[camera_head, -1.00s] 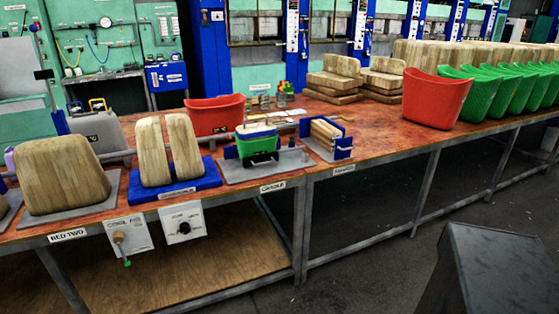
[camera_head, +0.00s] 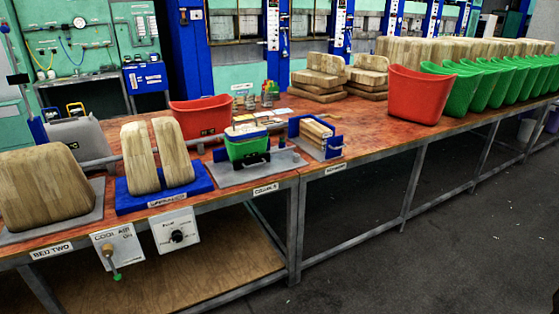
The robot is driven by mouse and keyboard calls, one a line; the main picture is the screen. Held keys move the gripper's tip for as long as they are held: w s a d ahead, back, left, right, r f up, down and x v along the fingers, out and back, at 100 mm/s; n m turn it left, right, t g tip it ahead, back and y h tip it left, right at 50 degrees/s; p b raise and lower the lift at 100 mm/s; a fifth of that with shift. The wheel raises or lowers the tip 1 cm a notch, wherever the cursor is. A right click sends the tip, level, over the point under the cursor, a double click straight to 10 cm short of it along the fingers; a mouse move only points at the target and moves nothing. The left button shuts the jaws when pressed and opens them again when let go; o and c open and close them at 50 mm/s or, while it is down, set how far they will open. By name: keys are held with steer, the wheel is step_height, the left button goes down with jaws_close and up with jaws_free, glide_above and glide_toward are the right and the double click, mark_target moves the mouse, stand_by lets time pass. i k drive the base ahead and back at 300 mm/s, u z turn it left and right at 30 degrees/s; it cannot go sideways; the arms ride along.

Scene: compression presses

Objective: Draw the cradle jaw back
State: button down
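The cradle (camera_head: 262,170) is a grey plate on the bench in the middle of the view, with a label on the bench edge below it. A small green tub with a whitish top (camera_head: 247,147) sits on it, with blue behind its rim. A dark jaw-like part (camera_head: 252,160) is at the tub's front and seems to touch it; the exact contact is too small to tell. A grey rod or post stands at the plate's right part. My gripper is not in view.
Wooden blocks on a blue base (camera_head: 168,196) stand left of the cradle, and a blue-ended rack (camera_head: 320,137) stands right. A red bin (camera_head: 200,117) is behind. Another red bin (camera_head: 418,95) and green bins (camera_head: 490,88) line the right bench. The floor (camera_head: 440,225) in front is clear.

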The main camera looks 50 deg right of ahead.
mark_target(260, 160)
steer(key=u, duration=1)
steer(key=k, duration=0.1)
steer(key=z, duration=2.45)
steer(key=k, duration=0.95)
steer(key=u, duration=0.1)
steer(key=i, duration=0.65)
